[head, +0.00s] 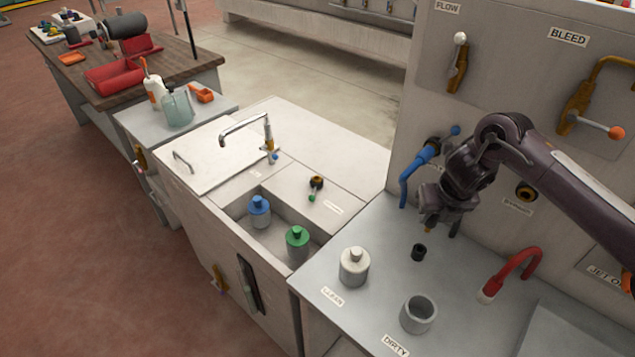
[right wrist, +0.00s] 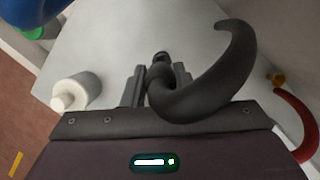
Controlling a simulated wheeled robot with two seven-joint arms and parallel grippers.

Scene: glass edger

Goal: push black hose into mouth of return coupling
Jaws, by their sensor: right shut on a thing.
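My right gripper (head: 432,226) points down above the grey counter, in front of the upright panel. In the right wrist view its fingers (right wrist: 158,82) are shut on the black hose (right wrist: 222,78). The hose bends in a thick hook to the right of the fingers, and its free end curves toward the top. In the head view the gripper mostly hides the hose. A brass ring fitting with a dark mouth (head: 525,193), likely the return coupling, sits on the panel to the right of the gripper, apart from the hose. Its label is too small to read surely. My left gripper is out of view.
A short black cylinder (head: 419,252) is below the gripper. A blue hose (head: 408,180) hangs left of it. A red hose (head: 517,262) arches at right. A white bottle (head: 354,267) and a grey cup (head: 418,314) stand on the counter (head: 458,290).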

